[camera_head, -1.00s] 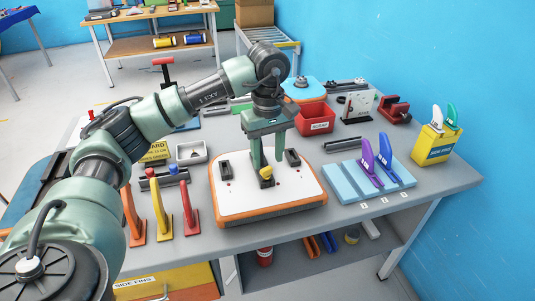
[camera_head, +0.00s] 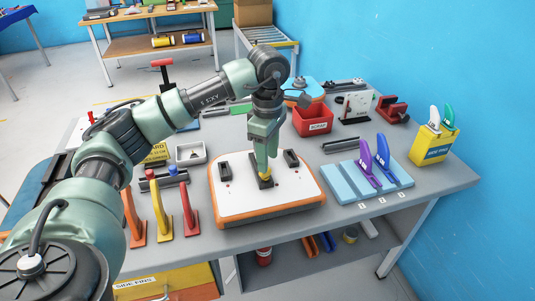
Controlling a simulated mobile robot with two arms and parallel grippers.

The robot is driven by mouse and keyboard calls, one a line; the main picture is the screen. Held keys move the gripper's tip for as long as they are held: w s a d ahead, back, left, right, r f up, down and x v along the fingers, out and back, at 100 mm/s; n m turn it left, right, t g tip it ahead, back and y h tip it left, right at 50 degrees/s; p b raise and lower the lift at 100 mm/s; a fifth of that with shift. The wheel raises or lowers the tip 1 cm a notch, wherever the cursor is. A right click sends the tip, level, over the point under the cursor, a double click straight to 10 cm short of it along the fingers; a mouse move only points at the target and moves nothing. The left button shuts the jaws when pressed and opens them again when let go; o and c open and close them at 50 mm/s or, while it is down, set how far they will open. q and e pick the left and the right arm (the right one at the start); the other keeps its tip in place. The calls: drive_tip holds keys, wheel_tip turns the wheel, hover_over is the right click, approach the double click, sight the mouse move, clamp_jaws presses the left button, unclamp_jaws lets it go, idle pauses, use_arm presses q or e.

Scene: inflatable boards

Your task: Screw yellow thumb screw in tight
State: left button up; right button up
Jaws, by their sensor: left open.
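The yellow thumb screw (camera_head: 265,173) sits upright at a black fin box (camera_head: 265,184) in the middle of a white board piece with an orange rim (camera_head: 232,212). My left gripper (camera_head: 265,165) points straight down right over the screw, with its fingertips at the screw's head. The jaws are open; from this angle I cannot tell whether the fingers touch the screw. The fingers hide part of the screw and the far end of the black box. My right gripper is not in view.
Two more black boxes (camera_head: 225,170) (camera_head: 291,158) flank the middle one. Orange, yellow and red fins (camera_head: 161,214) stand to the left. A light blue rack (camera_head: 345,186) holds purple and blue fins at right. A red scrap bin (camera_head: 313,120) stands behind.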

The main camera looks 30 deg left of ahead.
use_arm(q)
drive_tip(key=n, duration=0.4)
drive_tip(key=shift+w+p, duration=0.15)
drive_tip(key=shift+p, duration=0.15)
drive_tip(key=shift+a+n+p, duration=0.1)
drive_tip(key=shift+n+p, duration=0.2)
drive_tip(key=shift+n, duration=1.7)
drive_tip(key=n, duration=0.4)
drive_tip(key=shift+w+a+p, duration=0.15)
drive_tip(key=shift+p, duration=0.25)
drive_tip(key=shift+f, duration=0.15)
